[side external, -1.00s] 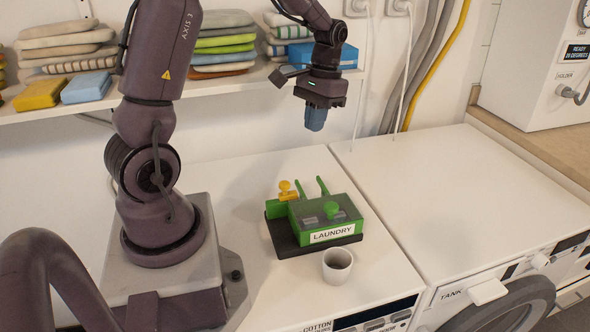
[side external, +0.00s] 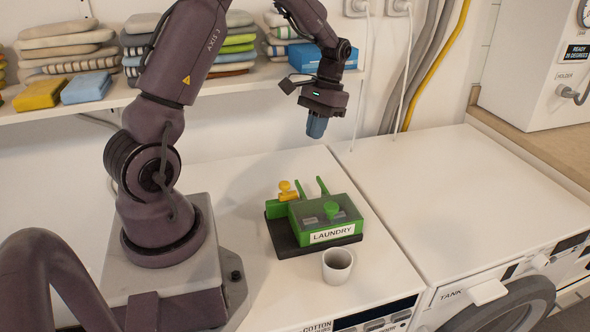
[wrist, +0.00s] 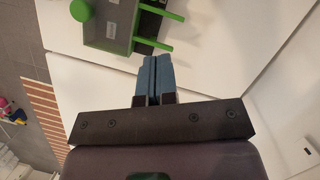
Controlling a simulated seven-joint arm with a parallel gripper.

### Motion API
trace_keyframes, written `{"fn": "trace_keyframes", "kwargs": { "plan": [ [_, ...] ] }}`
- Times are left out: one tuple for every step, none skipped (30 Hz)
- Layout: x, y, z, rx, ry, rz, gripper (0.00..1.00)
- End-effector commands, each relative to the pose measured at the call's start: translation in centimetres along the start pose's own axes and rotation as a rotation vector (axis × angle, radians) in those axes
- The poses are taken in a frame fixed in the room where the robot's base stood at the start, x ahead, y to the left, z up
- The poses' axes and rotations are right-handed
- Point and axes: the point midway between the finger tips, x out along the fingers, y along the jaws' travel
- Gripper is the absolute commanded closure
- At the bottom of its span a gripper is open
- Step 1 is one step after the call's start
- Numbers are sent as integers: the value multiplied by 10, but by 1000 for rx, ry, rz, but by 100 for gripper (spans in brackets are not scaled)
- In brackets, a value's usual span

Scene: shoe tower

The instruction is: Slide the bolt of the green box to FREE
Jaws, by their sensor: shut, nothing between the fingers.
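The green box (side external: 330,233), labelled LAUNDRY, sits on a black base (side external: 284,243) on the white machine top. A yellow bolt with a knob (side external: 287,190) is at its back left corner. The box also shows at the top of the wrist view (wrist: 108,30), where the bolt is not visible. My gripper (side external: 316,128) is shut and empty, pointing down above and behind the box, clear of it. Its blue fingers are together in the wrist view (wrist: 155,78).
A white cup (side external: 337,266) stands just in front of the box. Behind is a shelf (side external: 190,97) with folded cloths and a blue box (side external: 318,55). Cables hang on the wall. The machine top to the right (side external: 440,185) is clear.

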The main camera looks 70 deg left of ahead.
Motion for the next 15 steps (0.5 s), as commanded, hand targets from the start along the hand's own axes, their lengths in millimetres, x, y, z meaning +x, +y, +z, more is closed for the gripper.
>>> {"fn": "trace_keyframes", "kwargs": {
  "plan": [
    [11, 0, 1, 0, -5, 1, 100],
    [17, 0, 1, -1, -6, 1, 100],
    [26, 0, 1, -1, -7, 1, 100],
    [33, 0, 1, -1, -7, 1, 100],
    [39, 0, 1, -1, -7, 1, 100],
    [48, 0, 1, -1, -8, 1, 100],
    [55, 0, 1, -1, -6, 1, 100],
    [61, 0, 1, -1, -6, 1, 100],
    [70, 0, 1, -1, -7, 1, 100],
    [76, 0, 1, 0, -6, 1, 100],
    [81, 0, 1, 0, -5, 1, 100],
    [83, 0, 8, 0, -3, 1, 100],
    [84, 0, 12, 0, -1, 1, 100],
    [86, 0, 16, 0, 0, 1, 100],
    [88, 0, 20, 0, 0, 1, 100]
  ]
}}
